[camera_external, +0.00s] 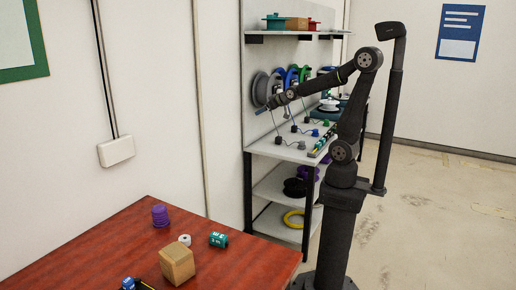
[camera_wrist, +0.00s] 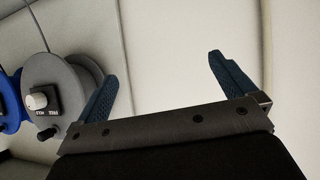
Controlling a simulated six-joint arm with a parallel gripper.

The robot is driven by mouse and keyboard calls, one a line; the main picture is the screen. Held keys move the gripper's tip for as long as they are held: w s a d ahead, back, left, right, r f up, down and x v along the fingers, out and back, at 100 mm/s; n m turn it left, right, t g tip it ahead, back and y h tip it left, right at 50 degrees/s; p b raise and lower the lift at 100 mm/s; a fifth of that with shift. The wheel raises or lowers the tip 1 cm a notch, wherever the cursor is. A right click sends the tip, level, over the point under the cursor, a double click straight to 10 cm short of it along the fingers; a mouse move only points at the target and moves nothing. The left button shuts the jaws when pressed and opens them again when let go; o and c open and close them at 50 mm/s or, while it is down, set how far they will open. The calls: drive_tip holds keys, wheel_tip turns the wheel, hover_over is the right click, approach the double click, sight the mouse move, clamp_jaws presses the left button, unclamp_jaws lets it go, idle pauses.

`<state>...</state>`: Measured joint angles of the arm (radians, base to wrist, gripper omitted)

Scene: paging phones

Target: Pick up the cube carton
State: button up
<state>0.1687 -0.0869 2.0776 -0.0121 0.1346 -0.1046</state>
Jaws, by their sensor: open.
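The cube carton (camera_external: 177,264) is a tan box near the front edge of the red-brown table in the external view. My gripper (camera_external: 267,109) is far from it, up at the shelf unit beside a grey wheel-shaped thing. In the wrist view my gripper (camera_wrist: 165,80) has its two blue fingers spread wide with nothing between them. The carton is not in the wrist view. A second tan box (camera_external: 297,23) sits on the top shelf between a green pot and a red thing.
On the table (camera_external: 95,240) stand a purple ribbed cylinder (camera_external: 160,216), a small white roll (camera_external: 185,240), a green cylinder (camera_external: 218,240) and a blue item (camera_external: 129,283). The shelf unit (camera_external: 270,148) holds grey (camera_wrist: 62,95), blue and green wheels, with cords below.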

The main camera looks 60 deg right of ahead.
idle(0.3)
drive_tip(key=shift+c, duration=0.7)
drive_tip(key=shift+w+a, duration=0.1)
